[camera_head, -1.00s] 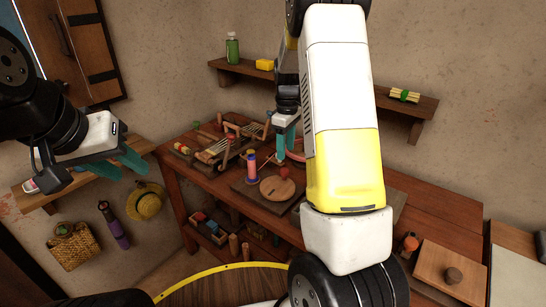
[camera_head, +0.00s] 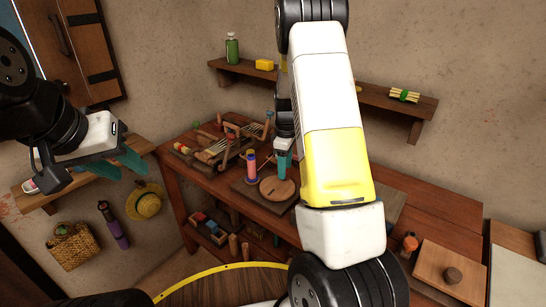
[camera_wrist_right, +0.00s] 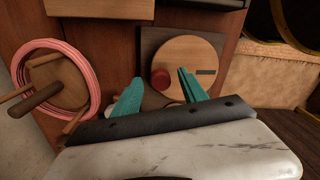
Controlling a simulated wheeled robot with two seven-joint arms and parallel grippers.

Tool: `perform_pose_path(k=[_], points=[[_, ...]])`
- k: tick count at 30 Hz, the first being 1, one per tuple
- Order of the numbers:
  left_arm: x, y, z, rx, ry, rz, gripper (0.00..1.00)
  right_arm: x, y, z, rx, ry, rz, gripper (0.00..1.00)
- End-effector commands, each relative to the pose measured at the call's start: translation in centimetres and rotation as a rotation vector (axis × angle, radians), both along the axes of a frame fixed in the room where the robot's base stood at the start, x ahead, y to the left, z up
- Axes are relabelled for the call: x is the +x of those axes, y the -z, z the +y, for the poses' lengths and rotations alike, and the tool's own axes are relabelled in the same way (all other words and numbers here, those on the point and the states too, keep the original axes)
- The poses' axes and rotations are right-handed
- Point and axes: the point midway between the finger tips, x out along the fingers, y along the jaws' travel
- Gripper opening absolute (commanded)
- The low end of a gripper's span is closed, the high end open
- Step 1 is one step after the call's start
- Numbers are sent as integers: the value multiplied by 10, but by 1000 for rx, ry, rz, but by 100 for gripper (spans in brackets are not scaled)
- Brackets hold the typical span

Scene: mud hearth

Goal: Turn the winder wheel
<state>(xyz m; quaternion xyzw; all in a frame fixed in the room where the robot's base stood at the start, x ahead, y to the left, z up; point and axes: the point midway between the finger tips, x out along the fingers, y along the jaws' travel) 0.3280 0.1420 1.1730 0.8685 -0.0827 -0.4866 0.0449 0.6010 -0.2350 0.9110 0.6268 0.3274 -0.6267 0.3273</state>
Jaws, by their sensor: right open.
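The winder wheel is a round wooden disc (camera_head: 271,192) on a dark board on the bench. It also shows in the right wrist view (camera_wrist_right: 192,52), with a red knob (camera_wrist_right: 160,78) near its edge. My right gripper (camera_head: 283,166) is low over the disc and hides the knob in the head view. In the right wrist view my right gripper (camera_wrist_right: 160,86) is open, with one teal finger on each side of the knob. I cannot tell whether they touch it. My left gripper (camera_head: 121,166) is open and empty, away to the left near the wall shelf.
A pink and purple spool (camera_head: 251,166) stands left of the disc. A pink coil (camera_wrist_right: 87,68) on a wooden reel lies left in the wrist view. A wooden rack (camera_head: 222,146) stands at the bench's back left. A wall shelf (camera_head: 344,88) runs behind.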

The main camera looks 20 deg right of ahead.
Motion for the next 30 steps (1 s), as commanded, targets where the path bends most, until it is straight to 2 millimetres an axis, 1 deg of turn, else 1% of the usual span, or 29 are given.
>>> perform_pose_path(k=[2, 5, 9, 10, 20, 26, 30], points=[[0, 0, 0, 0, 0, 0, 36, 0, 0, 0, 0, 0, 0, 50], [0, 0, 0, 0, 0, 0, 36, 0, 0, 0, 0, 0, 0, 32], [0, 0, 0, 0, 0, 0, 36, 0, 0, 0, 0, 0, 0, 5], [0, 0, 0, 0, 0, 0, 36, 0, 0, 0, 0, 0, 0, 0], [0, 0, 0, 0, 0, 0, 36, -1, 0, -1, 0, 30, 0, 0], [0, 0, 0, 0, 0, 0, 36, -5, 0, -4, -1, 126, 1, 0], [0, 0, 0, 0, 0, 0, 36, -9, -1, -6, -1, 235, -1, 0]])
